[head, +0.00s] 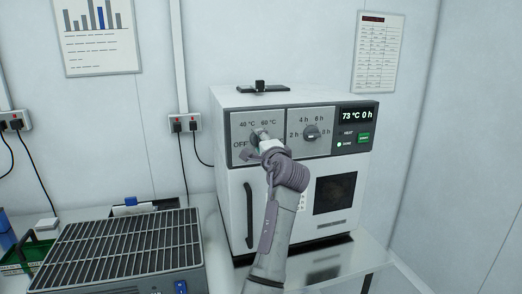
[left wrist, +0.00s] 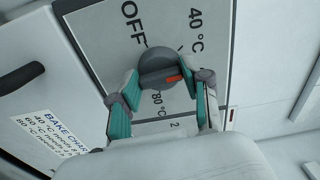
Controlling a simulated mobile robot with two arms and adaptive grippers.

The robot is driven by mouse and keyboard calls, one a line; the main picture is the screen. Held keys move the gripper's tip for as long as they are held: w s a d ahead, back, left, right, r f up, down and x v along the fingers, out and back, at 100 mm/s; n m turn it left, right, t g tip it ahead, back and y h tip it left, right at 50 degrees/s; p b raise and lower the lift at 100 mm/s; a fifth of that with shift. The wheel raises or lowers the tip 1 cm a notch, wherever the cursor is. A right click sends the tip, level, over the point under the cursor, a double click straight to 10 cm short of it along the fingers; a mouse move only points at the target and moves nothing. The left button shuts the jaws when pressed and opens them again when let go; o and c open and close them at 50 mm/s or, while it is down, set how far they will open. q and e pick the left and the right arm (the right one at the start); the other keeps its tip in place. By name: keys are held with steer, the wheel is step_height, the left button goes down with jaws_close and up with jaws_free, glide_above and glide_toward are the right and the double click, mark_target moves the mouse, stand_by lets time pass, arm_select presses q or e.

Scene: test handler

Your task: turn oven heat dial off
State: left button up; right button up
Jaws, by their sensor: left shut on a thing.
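The oven heat dial (left wrist: 157,66) is a dark grey round knob with an orange-red pointer mark on a grey panel. In the left wrist view its mark points to the right, away from the "OFF" label at upper left; the exact setting is unclear. My left gripper (left wrist: 162,86) is shut on the dial, one finger on each side. In the head view the gripper (head: 266,145) covers most of the dial and some of its labels. The white oven (head: 232,180) stands on the bench, its display (head: 357,115) reading 73 °C 0 h. My right gripper is not in view.
A second dial, the timer (head: 311,132), sits to the right of the heat dial. The oven door has a black handle (head: 250,214) and a dark window (head: 335,194). A grilled box (head: 120,245) stands at front left. A small black object (head: 262,87) lies on the oven top.

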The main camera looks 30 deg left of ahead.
arm_select(q)
steer(key=n+b, duration=0.5)
steer(key=n, duration=0.5)
steer(key=n+b, duration=0.6)
steer(key=n, duration=0.4)
steer(key=shift+w+d+r+b, duration=0.1)
steer(key=shift+r+b, duration=0.1)
steer(key=shift+b, duration=0.1)
steer(key=shift+n, duration=0.3)
steer(key=o, duration=1)
steer(key=shift+c, duration=0.2)
steer(key=shift+o, duration=1)
steer(key=shift+w+f, duration=0.1)
steer(key=shift+f, duration=0.1)
